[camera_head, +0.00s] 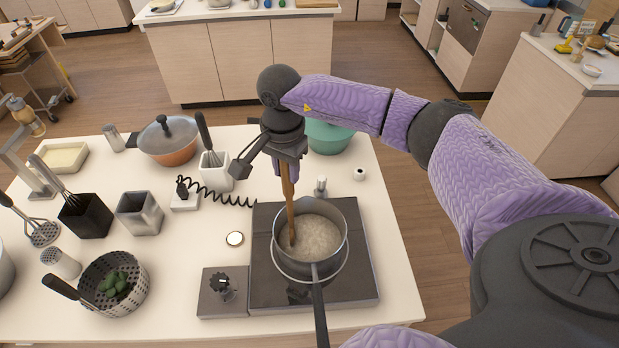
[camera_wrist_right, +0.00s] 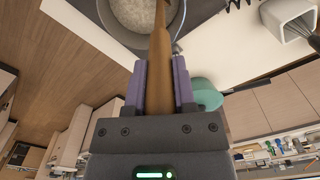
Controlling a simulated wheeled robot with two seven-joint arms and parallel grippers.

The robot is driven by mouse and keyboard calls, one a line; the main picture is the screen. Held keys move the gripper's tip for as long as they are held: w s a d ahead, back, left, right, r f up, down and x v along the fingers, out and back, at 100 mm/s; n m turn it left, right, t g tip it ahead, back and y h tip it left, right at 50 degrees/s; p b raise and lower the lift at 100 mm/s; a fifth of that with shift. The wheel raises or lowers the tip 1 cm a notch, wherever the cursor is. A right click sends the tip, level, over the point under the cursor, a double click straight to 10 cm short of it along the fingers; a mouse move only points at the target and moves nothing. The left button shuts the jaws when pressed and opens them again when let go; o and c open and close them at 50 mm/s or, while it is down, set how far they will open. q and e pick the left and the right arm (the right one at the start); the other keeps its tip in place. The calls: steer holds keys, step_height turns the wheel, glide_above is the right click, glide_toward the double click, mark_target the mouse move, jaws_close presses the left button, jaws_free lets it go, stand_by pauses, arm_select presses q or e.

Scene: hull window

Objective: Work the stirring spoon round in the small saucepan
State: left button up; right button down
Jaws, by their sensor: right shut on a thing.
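The small saucepan (camera_head: 341,262) stands on the dark hob plate (camera_head: 362,286), with its handle pointing to the near side. Pale, grainy contents fill part of it; its rim also shows at the top of the right wrist view (camera_wrist_right: 109,20). The wooden stirring spoon (camera_head: 289,205) stands nearly upright with its lower end in the contents, toward the pan's left side. My right gripper (camera_head: 287,172) is above the pan, shut on the spoon's upper part; the right wrist view shows the spoon (camera_wrist_right: 160,55) between its two fingers. My left gripper is not in view.
A control knob box (camera_head: 222,291) sits left of the hob. A perforated pot (camera_head: 135,291) with green leaves, a metal square pot (camera_head: 140,213), a white whisk holder (camera_head: 216,172), an orange lidded pan (camera_head: 168,142) and a teal bowl (camera_head: 328,138) stand around. The counter's right strip (camera_head: 393,270) is clear.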

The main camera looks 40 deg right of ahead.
steer(key=s+d, duration=0.1)
steer(key=s, duration=0.5)
step_height(320, 180, up, 11)
steer(key=p, duration=0.7)
steer(key=shift+p, duration=0.35)
steer(key=shift+r, duration=0.1)
